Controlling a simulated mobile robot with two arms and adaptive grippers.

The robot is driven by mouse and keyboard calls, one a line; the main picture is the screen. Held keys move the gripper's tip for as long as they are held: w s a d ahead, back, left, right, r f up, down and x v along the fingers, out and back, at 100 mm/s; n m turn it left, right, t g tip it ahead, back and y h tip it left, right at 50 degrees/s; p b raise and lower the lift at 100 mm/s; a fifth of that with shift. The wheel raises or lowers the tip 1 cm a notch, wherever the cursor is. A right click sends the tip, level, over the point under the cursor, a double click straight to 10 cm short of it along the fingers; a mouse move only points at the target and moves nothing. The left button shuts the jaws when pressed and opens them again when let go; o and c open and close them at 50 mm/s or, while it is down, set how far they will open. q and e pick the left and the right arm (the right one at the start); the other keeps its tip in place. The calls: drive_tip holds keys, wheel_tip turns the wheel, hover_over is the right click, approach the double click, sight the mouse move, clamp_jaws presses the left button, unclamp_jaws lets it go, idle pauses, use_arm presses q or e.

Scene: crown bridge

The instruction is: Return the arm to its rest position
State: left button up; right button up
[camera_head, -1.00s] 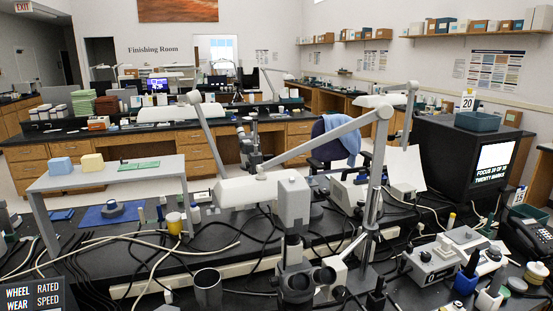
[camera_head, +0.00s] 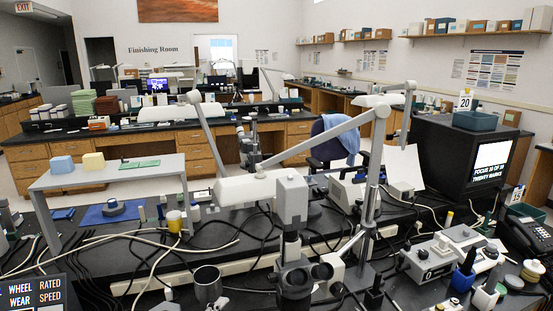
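Neither of my grippers shows clearly in the head view, and I see no arm coming in from the left or right. A grey metal cup-like piece (camera_head: 207,284) stands at the bottom edge, left of the middle; I cannot tell whether it belongs to me. A white microscope (camera_head: 291,205) with dark eyepieces stands in the middle of the near black bench.
A grey raised shelf (camera_head: 110,175) bears a blue block (camera_head: 62,165) and a yellow block (camera_head: 93,161). Cables (camera_head: 150,240) run across the bench. A jointed lamp arm (camera_head: 372,175) rises beside the microscope. A black display box (camera_head: 450,150) stands at right.

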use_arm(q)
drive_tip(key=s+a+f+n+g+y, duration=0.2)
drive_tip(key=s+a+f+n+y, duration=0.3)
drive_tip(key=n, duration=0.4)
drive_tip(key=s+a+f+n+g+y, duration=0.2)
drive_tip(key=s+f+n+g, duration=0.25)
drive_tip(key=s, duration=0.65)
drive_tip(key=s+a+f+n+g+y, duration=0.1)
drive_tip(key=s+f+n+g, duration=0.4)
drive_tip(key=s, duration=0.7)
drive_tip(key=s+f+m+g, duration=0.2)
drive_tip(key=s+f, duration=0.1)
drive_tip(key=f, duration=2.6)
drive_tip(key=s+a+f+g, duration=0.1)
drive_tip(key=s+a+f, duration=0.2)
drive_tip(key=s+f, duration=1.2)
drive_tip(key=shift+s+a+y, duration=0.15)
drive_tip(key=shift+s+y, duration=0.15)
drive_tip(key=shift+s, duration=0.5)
